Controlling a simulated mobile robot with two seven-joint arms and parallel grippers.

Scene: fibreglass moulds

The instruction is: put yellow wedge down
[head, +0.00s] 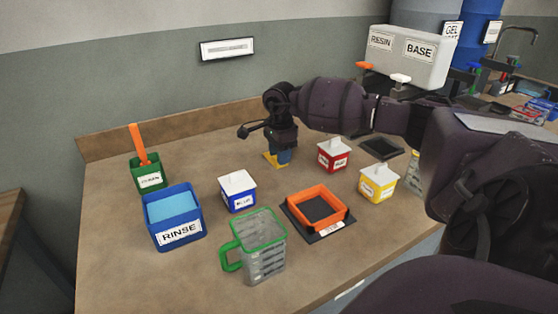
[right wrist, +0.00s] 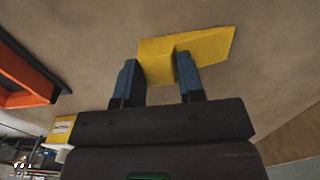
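The yellow wedge (head: 271,160) is at the back middle of the bench, low at the tabletop, beneath my right gripper (head: 282,154). In the right wrist view the wedge (right wrist: 208,47) has a flat part reaching to the right and a block between the two blue fingers of my right gripper (right wrist: 158,80). The fingers sit against both sides of this block, so the gripper looks shut on it. Whether the underside of the wedge touches the bench is hard to tell. My left gripper is not in view.
On the bench (head: 120,205) stand a red tub (head: 333,155), yellow tub (head: 378,184), blue tub (head: 238,192), orange frame (head: 318,206), green-handled jug (head: 258,245), blue RINSE bin (head: 175,218) and green cup (head: 148,176). Bare bench lies left of the wedge.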

